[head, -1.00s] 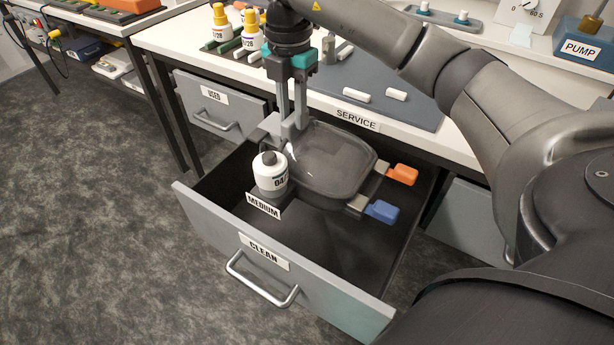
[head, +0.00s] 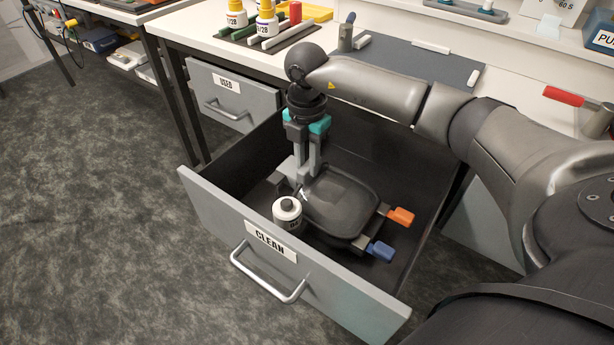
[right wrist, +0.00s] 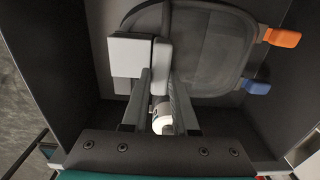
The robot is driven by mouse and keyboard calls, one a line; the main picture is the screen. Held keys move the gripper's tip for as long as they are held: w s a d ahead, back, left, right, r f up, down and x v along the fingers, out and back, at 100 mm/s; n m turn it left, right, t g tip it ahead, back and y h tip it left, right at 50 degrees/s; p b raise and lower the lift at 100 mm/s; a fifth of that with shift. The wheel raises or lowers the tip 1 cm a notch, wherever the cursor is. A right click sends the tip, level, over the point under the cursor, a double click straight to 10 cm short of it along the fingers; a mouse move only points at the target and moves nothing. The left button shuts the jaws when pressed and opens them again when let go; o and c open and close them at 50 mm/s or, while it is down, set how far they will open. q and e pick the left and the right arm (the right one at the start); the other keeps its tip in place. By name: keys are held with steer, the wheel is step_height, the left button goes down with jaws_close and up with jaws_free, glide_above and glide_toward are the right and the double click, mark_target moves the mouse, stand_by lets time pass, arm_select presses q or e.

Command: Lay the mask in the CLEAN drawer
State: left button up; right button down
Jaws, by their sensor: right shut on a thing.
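The mask (head: 340,203) is a dark, see-through facepiece with an orange tab (head: 400,215), a blue tab (head: 380,250) and a white canister (head: 287,213) at its left. It lies roughly flat inside the open CLEAN drawer (head: 335,285), below the rim; I cannot tell whether it touches the floor. My right gripper (head: 307,178) points down and is shut on the mask's grey block at its left edge. The right wrist view also shows the mask (right wrist: 215,50), with the grey block between the fingers (right wrist: 160,90). My left gripper is not in view.
The USED drawer (head: 235,100) is to the left, apparently closed. The bench above holds bottles (head: 237,18), coloured bars and a dark mat (head: 400,58). The drawer's walls stand close around the mask and gripper. Bare drawer floor shows right of the mask.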

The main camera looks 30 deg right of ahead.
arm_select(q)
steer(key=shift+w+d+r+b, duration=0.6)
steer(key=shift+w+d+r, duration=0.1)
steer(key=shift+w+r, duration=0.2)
arm_select(e)
steer(key=shift+f, duration=1.95)
steer(key=c, duration=0.7)
jaws_free()
steer(key=shift+f, duration=0.1)
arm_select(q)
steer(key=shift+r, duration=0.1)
arm_select(e)
steer(key=shift+r, duration=0.5)
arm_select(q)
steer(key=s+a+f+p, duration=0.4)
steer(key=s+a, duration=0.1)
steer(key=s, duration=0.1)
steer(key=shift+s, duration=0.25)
arm_select(e)
steer(key=shift+r, duration=5.6)
